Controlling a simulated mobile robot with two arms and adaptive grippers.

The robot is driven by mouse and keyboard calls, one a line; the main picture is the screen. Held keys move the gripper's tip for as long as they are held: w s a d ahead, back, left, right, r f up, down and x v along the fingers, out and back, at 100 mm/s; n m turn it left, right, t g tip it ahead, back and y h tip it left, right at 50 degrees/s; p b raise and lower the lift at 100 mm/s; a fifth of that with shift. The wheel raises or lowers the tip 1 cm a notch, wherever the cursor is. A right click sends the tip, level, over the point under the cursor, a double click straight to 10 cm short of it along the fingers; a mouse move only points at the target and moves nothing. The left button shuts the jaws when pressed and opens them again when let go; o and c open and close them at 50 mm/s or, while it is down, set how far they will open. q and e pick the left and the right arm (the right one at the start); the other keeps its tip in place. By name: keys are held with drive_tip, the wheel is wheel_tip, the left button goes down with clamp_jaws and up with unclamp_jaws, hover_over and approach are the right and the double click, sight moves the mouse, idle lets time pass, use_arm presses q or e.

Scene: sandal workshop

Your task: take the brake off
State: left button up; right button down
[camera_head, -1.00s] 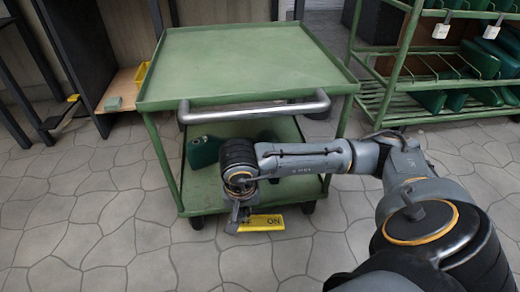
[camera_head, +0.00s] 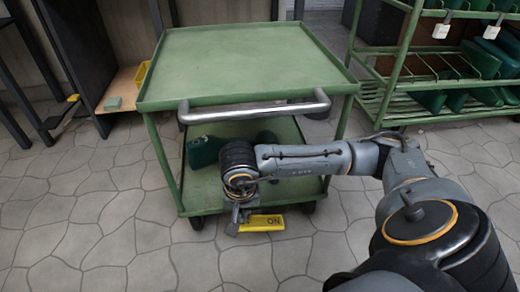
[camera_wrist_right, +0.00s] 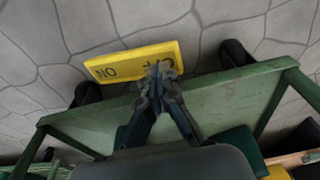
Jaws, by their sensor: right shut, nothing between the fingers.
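In the right wrist view the pedal (camera_wrist_right: 112,68) also carries "ON", with a second word partly hidden by the fingers. My right gripper (camera_head: 236,220) is down by the left part of the pedal in the head view. In the right wrist view its shut, empty fingertips (camera_wrist_right: 160,72) overlap the pedal's near edge; I cannot tell whether they touch it. My left gripper is not in view.
The trolley's steel handle (camera_head: 254,107) spans above my right forearm. A dark green item (camera_head: 205,151) lies on its lower shelf (camera_head: 205,192). A green rack (camera_head: 440,60) with green goods stands at right. The stone floor in front and left is clear.

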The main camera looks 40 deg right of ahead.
drive_tip(key=shift+f, duration=1.05)
idle(0.4)
drive_tip(key=shift+r+p, duration=2.55)
drive_tip(key=shift+r, duration=1.05)
